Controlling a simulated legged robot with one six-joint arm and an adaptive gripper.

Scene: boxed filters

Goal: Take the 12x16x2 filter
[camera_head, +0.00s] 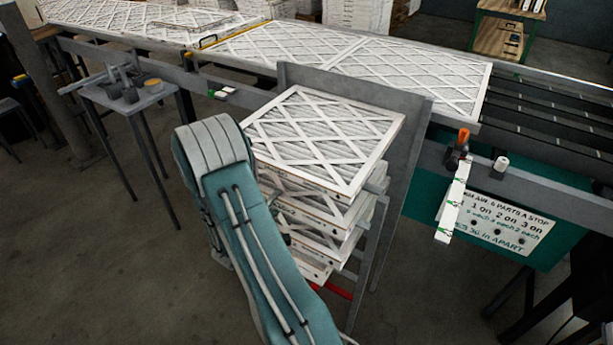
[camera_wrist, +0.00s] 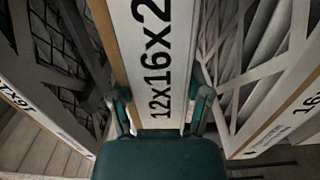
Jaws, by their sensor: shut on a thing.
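A white filter edge printed "12x16x2" (camera_wrist: 140,45) stands between the fingers in the wrist view. My gripper (camera_wrist: 160,96) is shut on this edge, one finger on each side. The rest of the held filter runs away from the camera and is hidden. In the head view my teal arm reaches up and hides the gripper. I cannot tell which filter there is the held one.
Other labelled filters flank the held one, at the left (camera_wrist: 35,105) and right (camera_wrist: 285,120). In the head view a filter stack (camera_head: 325,135) sits on a rack before a conveyor (camera_head: 560,135) carrying more filters. A small table (camera_head: 135,98) stands left; open floor lies front left.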

